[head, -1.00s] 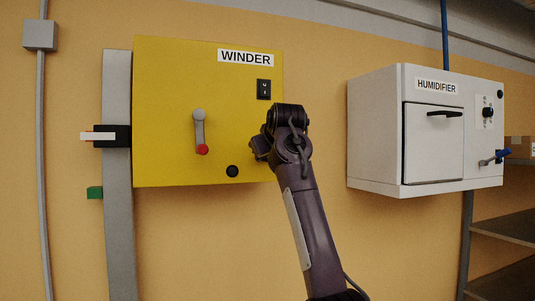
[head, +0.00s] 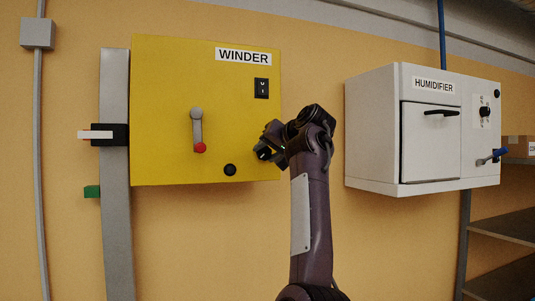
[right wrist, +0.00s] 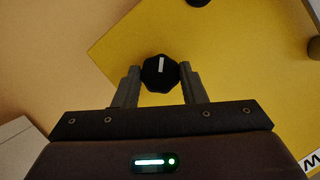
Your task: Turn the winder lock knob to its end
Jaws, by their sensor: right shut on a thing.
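The yellow winder box (head: 165,110) hangs on the wall, left of centre in the head view. A black knob with a white pointer line (right wrist: 160,73) sits near its lower right corner. My right gripper (head: 266,150) is shut on this knob, one finger on each side. The right wrist view shows the gripper (right wrist: 160,84) from behind, with the pointer line almost upright in the picture. In the head view the knob (head: 264,153) is partly hidden by the gripper. My left gripper is out of view.
The winder also carries a grey lever with a red tip (head: 198,130), a black switch (head: 262,88) and a black round button (head: 230,170). A white humidifier cabinet (head: 430,145) is at the right. Bare wall lies between the boxes.

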